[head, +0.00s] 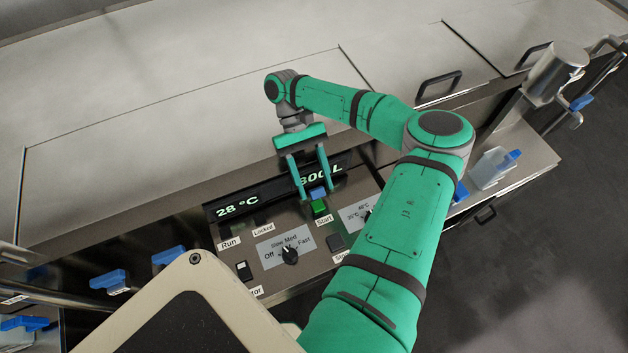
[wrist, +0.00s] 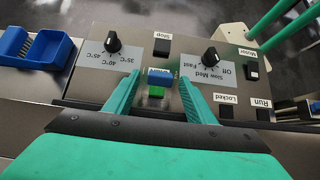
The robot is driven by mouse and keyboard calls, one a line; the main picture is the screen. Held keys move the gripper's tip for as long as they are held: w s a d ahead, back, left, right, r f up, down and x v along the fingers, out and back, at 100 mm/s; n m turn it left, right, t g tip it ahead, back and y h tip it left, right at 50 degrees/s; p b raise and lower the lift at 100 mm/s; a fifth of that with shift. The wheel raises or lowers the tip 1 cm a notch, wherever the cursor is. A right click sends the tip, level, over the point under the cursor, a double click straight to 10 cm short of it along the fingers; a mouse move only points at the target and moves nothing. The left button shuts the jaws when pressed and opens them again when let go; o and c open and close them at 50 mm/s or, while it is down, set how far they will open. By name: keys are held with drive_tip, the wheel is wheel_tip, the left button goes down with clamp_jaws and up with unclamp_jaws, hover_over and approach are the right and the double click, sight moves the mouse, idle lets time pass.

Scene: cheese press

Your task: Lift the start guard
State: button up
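The start control sits on the panel (head: 330,252) above the "Start" label. It shows a green block (head: 320,208) with a small blue piece (head: 318,193) at its upper edge, which looks like the start guard's tab. In the wrist view the blue piece (wrist: 160,75) lies beside the green block (wrist: 156,92). My gripper (head: 316,191) is open, with one finger on each side of the blue piece. In the wrist view a gap shows between the piece and each finger. Whether the fingertips touch the panel is unclear.
The Off/Slow/Med/Fast knob (wrist: 209,57), the temperature knob (wrist: 113,41) and the Stop button (wrist: 161,46) are close by. A Motor switch (wrist: 252,71) is farther off. A lit display (head: 238,208) lies behind. A blue tray (wrist: 32,48) stands at the left in the wrist view.

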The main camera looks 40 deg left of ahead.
drive_tip(key=v, duration=1)
drive_tip(key=shift+w+a+r, duration=0.15)
drive_tip(key=shift+a+r, duration=0.1)
drive_tip(key=shift+r, duration=0.05)
